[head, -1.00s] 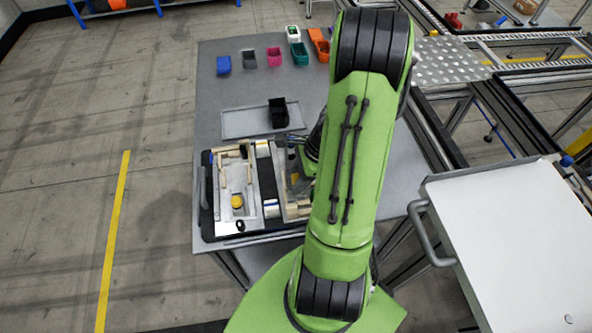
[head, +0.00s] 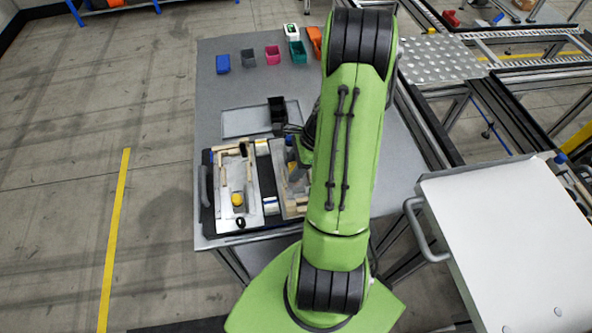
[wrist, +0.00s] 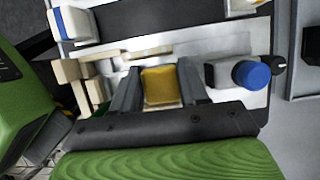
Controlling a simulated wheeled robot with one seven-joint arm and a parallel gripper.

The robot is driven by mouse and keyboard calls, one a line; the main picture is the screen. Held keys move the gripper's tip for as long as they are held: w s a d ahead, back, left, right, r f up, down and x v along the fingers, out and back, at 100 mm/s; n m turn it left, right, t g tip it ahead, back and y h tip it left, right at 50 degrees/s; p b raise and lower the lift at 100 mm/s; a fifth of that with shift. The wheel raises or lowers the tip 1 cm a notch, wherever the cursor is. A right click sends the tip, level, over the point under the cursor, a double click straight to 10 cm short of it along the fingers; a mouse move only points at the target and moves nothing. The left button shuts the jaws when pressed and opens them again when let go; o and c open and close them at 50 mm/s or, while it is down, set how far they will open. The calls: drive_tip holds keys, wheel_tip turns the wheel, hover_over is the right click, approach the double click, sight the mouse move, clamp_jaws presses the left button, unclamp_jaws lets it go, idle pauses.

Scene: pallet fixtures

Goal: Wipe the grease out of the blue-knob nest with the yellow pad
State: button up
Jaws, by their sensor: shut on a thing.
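My gripper is shut on the yellow pad (wrist: 159,86), which shows between its two fingers (wrist: 160,88) in the wrist view. The blue knob (wrist: 251,75) is right of the fingers there, on a grey block. The pad is over the pale blue-knob nest (wrist: 150,58); I cannot tell whether it touches the floor. In the head view this nest (head: 281,163) is the right one of two, partly hidden by my arm, with the blue knob (head: 289,140) at its far end. I cannot make out the grease.
The left nest (head: 226,177) holds a yellow round thing (head: 238,199). Both nests sit on a black tray (head: 207,215). A black bin (head: 277,108) stands on a grey plate (head: 240,123) behind. Small coloured bins line the table's back. Wooden strips edge the nest.

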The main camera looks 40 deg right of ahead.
drive_tip(key=shift+w+d+f, duration=0.1)
drive_tip(key=shift+w+d, duration=0.45)
drive_tip(key=shift+w, duration=0.25)
wheel_tip(320, 180, up, 6)
drive_tip(key=p, duration=0.5)
drive_tip(key=shift+p, duration=0.4)
wheel_tip(320, 180, up, 3)
drive_tip(key=p, duration=0.3)
drive_tip(key=shift+r, duration=0.2)
drive_tip(key=shift+f, duration=0.15)
